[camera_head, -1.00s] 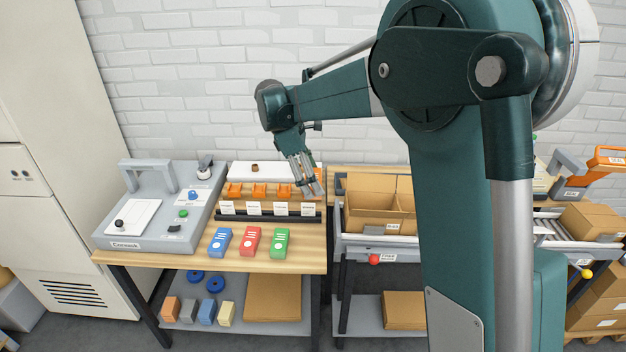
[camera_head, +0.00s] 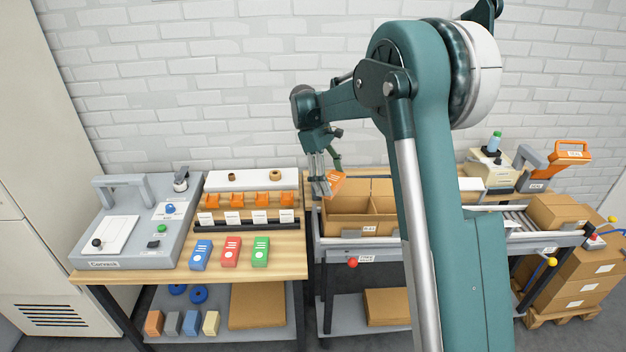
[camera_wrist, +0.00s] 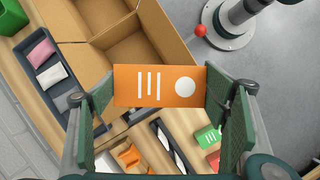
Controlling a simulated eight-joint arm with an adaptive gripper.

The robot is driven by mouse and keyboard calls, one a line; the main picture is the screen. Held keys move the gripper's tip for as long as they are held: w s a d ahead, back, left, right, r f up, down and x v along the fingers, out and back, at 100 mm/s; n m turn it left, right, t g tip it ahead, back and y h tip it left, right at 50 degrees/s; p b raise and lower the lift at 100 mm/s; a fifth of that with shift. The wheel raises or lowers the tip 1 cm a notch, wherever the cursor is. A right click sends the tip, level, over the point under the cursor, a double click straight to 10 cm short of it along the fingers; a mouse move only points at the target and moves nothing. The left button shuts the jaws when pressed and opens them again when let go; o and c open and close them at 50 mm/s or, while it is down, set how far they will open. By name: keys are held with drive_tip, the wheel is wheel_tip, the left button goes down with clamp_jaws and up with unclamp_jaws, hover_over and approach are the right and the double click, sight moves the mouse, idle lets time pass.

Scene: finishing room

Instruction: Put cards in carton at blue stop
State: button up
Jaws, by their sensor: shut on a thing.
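My gripper (camera_head: 326,182) is shut on an orange card (camera_head: 337,182) with white markings. In the wrist view the orange card (camera_wrist: 160,86) spans between both fingers, its printed face toward the camera. The gripper holds it at the left end of an open, divided brown carton (camera_head: 345,226), which stands on a conveyor. The carton (camera_wrist: 165,50) shows beyond the card in the wrist view. A red ball (camera_head: 352,263) is on the conveyor's front below this carton. My arm hides part of the conveyor.
A wooden bench (camera_head: 290,262) on the left carries a rack of orange holders (camera_head: 248,200), blue, red and green packs (camera_head: 230,252), and a grey machine (camera_head: 130,215). A closed carton (camera_head: 556,212) stands on rollers at right, near a yellow ball (camera_head: 552,262).

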drive_tip(key=w+d+f+m+g+y+p, duration=0.1)
drive_tip(key=d+m, duration=0.4)
drive_tip(key=d, duration=0.9)
drive_tip(key=w+d+f+m+y+p, duration=0.1)
drive_tip(key=d+m+p, duration=0.4)
drive_tip(key=d, duration=0.9)
drive_tip(key=shift+w+d+f+m+g+y, duration=0.2)
drive_tip(key=shift+w+f+m+g+y, duration=0.15)
drive_tip(key=shift+f+m+y, duration=0.6)
drive_tip(key=shift+f+n+y, duration=0.15)
drive_tip(key=shift+n+y, duration=0.1)
drive_tip(key=shift+n, duration=0.1)
drive_tip(key=shift+a+f+b, duration=0.15)
drive_tip(key=shift+f+b, duration=0.85)
drive_tip(key=shift+f, duration=1.55)
drive_tip(key=shift+a+f+b, duration=0.15)
drive_tip(key=shift+f+b, duration=0.85)
drive_tip(key=shift+f, duration=1.55)
drive_tip(key=shift+a+f+b, duration=0.15)
drive_tip(key=shift+f+b, duration=0.85)
drive_tip(key=shift+f, duration=1.55)
drive_tip(key=o, duration=1.1)
drive_tip(key=shift+c, duration=0.2)
